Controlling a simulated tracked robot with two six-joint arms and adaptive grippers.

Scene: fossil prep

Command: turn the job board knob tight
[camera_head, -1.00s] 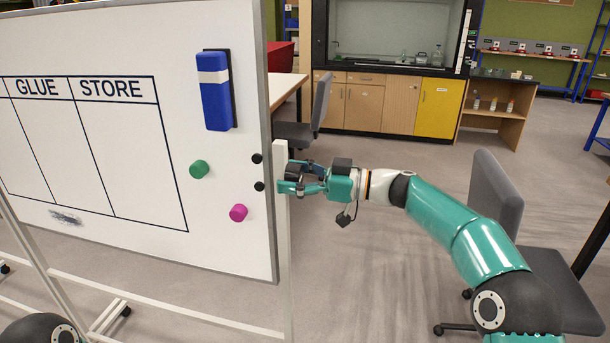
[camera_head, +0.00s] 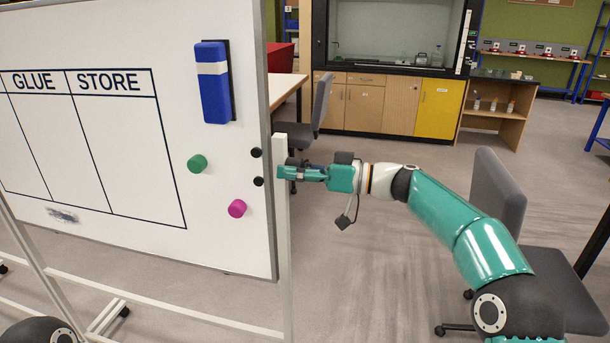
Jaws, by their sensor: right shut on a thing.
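The job board (camera_head: 120,190) is a white panel with GLUE and STORE columns, held in a white frame at the left. My right gripper (camera_head: 284,172) is at the right post (camera_head: 281,235) of this frame, beside the board's right edge. It is shut on the knob there, its fingers seen nearly edge-on. The knob is hidden by the fingers and I cannot make out its shape. My left gripper is not in view.
On the board are a blue eraser (camera_head: 213,100), a green magnet (camera_head: 197,164), a pink magnet (camera_head: 236,208) and two small black dots near the right edge. A grey chair (camera_head: 497,195) stands at the right. The floor between is clear.

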